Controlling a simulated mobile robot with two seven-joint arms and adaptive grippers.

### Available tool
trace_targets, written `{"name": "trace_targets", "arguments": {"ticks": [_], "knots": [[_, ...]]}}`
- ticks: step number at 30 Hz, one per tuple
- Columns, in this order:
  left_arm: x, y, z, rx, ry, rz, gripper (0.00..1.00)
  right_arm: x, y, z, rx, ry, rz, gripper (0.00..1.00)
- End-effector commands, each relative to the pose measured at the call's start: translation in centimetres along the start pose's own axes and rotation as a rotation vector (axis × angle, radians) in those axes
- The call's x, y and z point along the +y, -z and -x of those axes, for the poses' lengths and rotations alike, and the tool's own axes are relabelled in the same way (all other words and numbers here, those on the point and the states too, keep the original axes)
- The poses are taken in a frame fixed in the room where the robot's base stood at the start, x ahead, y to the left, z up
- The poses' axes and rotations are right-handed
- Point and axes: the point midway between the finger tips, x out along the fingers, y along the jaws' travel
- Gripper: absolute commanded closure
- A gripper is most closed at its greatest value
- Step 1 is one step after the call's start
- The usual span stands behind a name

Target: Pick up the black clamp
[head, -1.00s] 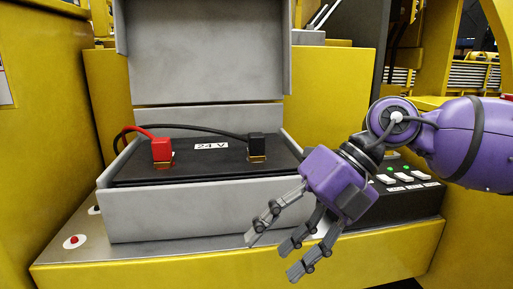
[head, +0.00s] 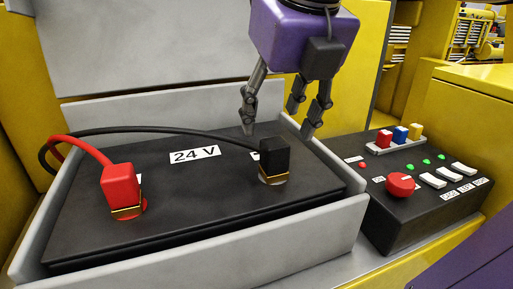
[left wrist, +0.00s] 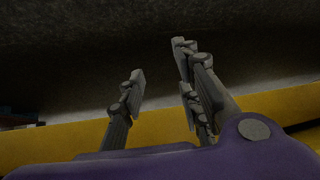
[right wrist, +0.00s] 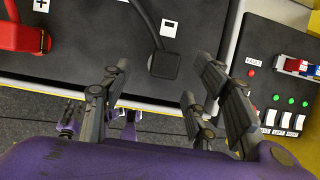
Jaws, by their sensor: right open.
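The black clamp (head: 275,157) sits on the right terminal of the black 24 V battery (head: 215,195), with a black cable running left from it. In the head view my right gripper (head: 279,130) is open, pointing down, just above and behind the clamp. In the right wrist view the clamp (right wrist: 165,64) shows near the tips of the open, empty fingers (right wrist: 162,76). My left gripper (left wrist: 158,72) shows only in its own wrist view, fingers apart and empty, before a dark grey surface and a yellow edge.
A red clamp (head: 119,183) with a red cable sits on the battery's left terminal. A grey box wall (head: 320,225) surrounds the battery. A black control panel (head: 400,235) with a red knob (head: 400,184), switches and coloured plugs stands to the right.

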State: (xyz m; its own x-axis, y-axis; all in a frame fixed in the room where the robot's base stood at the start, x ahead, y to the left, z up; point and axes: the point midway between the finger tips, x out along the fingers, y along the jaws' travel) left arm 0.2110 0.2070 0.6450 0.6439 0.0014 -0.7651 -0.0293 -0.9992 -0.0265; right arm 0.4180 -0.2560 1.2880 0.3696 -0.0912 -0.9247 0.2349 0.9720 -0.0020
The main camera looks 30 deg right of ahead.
Motion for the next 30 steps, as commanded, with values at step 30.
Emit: {"name": "trace_targets", "arguments": {"ticks": [30], "knots": [[0.0,0.2,0.2,0.0,0.0,0.002,0.69,-0.7,-0.2,-7.5,0.002,-0.002,0.001,0.66]]}}
